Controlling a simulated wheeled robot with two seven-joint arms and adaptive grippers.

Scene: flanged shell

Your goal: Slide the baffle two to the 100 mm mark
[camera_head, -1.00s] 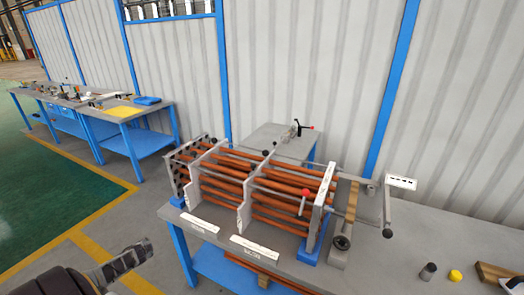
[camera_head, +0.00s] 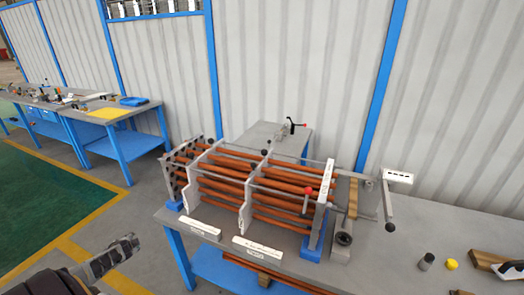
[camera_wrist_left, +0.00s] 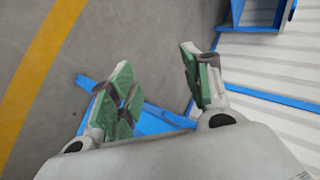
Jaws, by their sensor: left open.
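The flanged shell rig stands on the grey bench, with several orange-brown tubes (camera_head: 225,189) running between a perforated end plate (camera_head: 182,179) on the left and a plate (camera_head: 318,209) on the right. Two grey baffle plates sit across the tubes: a left one (camera_head: 196,188) and a middle one (camera_head: 245,208), probably baffle two. White labels lie in front, one left (camera_head: 200,228) and one right (camera_head: 257,248); their text is unreadable. My left gripper (camera_head: 132,243) is left of the bench, apart from the rig. In the left wrist view the gripper (camera_wrist_left: 160,85) is open and empty, over floor.
A red-knobbed lever (camera_head: 307,192) and black knobs stick up from the rig. A crank-like handle (camera_head: 388,200) stands right of it. A dark cylinder (camera_head: 426,262) and yellow cap (camera_head: 451,265) stand at right. Tubes lie below the rig. A corrugated wall is behind.

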